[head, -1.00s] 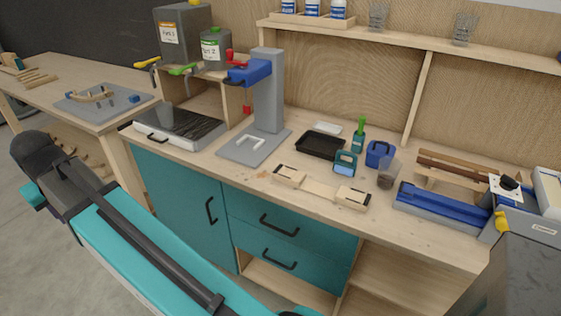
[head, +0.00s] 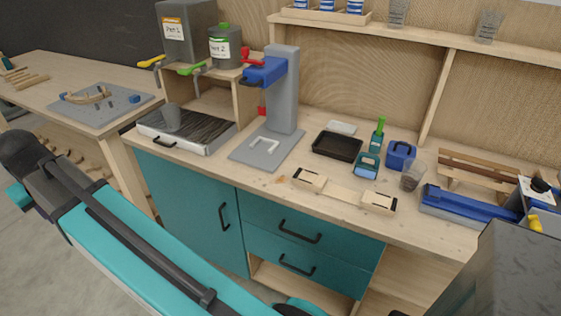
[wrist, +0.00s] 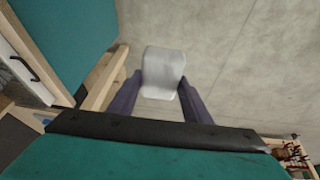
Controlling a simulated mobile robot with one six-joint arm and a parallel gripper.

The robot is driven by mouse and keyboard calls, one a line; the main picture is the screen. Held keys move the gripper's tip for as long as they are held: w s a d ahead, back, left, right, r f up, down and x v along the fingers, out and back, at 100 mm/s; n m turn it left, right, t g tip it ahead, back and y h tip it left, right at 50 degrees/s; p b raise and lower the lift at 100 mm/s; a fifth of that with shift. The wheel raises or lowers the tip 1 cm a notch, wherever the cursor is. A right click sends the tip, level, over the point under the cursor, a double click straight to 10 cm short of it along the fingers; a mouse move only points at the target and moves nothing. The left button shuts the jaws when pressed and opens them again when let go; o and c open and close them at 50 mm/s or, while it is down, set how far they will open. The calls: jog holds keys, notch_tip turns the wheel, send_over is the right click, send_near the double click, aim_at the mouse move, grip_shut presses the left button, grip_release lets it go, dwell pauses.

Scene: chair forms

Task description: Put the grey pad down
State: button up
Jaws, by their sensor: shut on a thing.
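The grey pad (wrist: 164,68) is a pale, block-like piece with rounded edges in the wrist view. My gripper (wrist: 161,82) is shut on it, with one dark finger on each side. The pad is in the air, with the grey floor behind it and the bench's teal front to the left. In the head view my arm crosses the lower left; the gripper and the pad are not visible there.
The wooden bench (head: 300,198) carries a grey press stand (head: 283,95), a black tray (head: 337,146), a white piece (head: 341,128), a blue box (head: 401,154) and a wooden form (head: 345,190). Some bare wood shows along its front. A second table (head: 60,75) stands left.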

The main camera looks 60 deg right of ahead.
jog(key=shift+d, duration=0.1)
jog(key=s+d+f+m+g+h+b, duration=0.1)
jog(key=s+d+m, duration=0.3)
jog(key=d, duration=0.7)
jog(key=s+d+f+m+h+b, duration=0.1)
jog(key=s+d+m+b, duration=0.15)
jog(key=s+d, duration=0.6)
jog(key=s+d+f+m+g+h+b, duration=0.15)
jog(key=d+m, duration=0.25)
jog(key=d, duration=1)
jog(key=s+d+f+m+g+b, duration=0.1)
jog(key=s+d+m, duration=0.2)
jog(key=s+d, duration=0.3)
jog(key=s+d+f+m+g+b, duration=0.1)
jog(key=s+d+m, duration=0.3)
jog(key=s, duration=1.1)
jog(key=s+d+f+m+g+b, duration=0.1)
jog(key=s+d+m, duration=0.3)
jog(key=s+d, duration=0.5)
jog(key=shift+s+d+f+g, duration=0.1)
jog(key=shift+s+f+g, duration=0.05)
jog(key=shift+s, duration=0.45)
jog(key=shift+s+d+f+g, duration=0.1)
jog(key=shift+s, duration=0.45)
jog(key=shift+w+d+r+p, duration=0.2)
jog(key=shift+d+p, duration=0.1)
jog(key=shift+p, duration=1.05)
